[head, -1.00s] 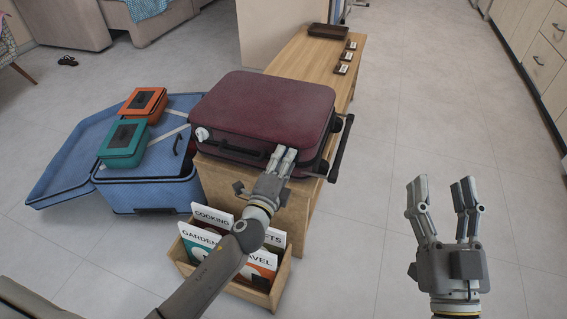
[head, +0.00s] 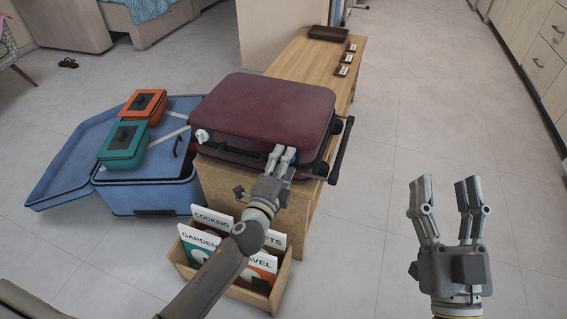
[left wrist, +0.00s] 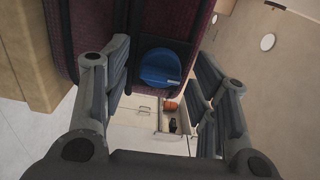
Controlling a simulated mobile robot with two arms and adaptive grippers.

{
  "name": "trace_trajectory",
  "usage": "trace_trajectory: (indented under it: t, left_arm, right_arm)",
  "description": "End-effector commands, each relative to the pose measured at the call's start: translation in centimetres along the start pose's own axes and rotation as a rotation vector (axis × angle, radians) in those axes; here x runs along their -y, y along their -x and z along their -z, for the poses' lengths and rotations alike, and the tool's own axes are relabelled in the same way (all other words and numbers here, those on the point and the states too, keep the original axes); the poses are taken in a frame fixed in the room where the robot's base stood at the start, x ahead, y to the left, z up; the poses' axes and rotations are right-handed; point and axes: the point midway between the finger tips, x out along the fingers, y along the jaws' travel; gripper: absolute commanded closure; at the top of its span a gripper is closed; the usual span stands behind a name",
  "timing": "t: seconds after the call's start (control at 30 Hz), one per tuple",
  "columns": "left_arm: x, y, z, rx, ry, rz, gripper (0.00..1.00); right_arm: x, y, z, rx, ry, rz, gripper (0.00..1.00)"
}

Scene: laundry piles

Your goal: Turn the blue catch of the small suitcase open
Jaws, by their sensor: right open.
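The small maroon suitcase (head: 265,110) lies shut on the end of the wooden bench, its handle side facing me. Its round blue catch (left wrist: 160,68) shows in the left wrist view, set on the suitcase's narrow side. In the head view the catch is mostly hidden behind my left gripper (head: 283,155). My left gripper is open, with the catch between its two fingers (left wrist: 164,75) in the wrist view; I cannot tell whether they touch it. My right gripper (head: 445,183) is open and empty, to the right above the floor.
A wooden box of upright books (head: 277,285) stands under my left arm. An open blue suitcase (head: 155,197) with orange (head: 144,103) and teal (head: 122,145) cases lies left. A tray (head: 328,32) and small labelled holders are at the bench's far end. Floor right is clear.

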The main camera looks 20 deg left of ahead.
Motion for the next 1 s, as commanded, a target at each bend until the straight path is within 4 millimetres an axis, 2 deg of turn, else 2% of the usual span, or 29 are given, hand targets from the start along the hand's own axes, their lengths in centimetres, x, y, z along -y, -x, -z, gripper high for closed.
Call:
trace_trajectory:
  t: [0.27, 0.43, 1.0]
  left_arm:
    - [0.0, 0.0, 0.0, -0.001, -0.002, 0.001, 0.45]
    - [0.0, 1.1, 0.0, -0.001, -0.001, 0.000, 0.45]
    - [-0.1, 10.2, 0.0, 0.001, 0.002, -0.002, 0.45]
  right_arm:
    - [-0.1, 0.0, 0.0, 0.001, 0.001, -0.001, 0.45]
    - [-0.1, 0.0, 0.0, 0.001, 0.001, -0.001, 0.45]
    - [0.0, 0.0, 0.0, 0.001, 0.001, 0.000, 0.45]
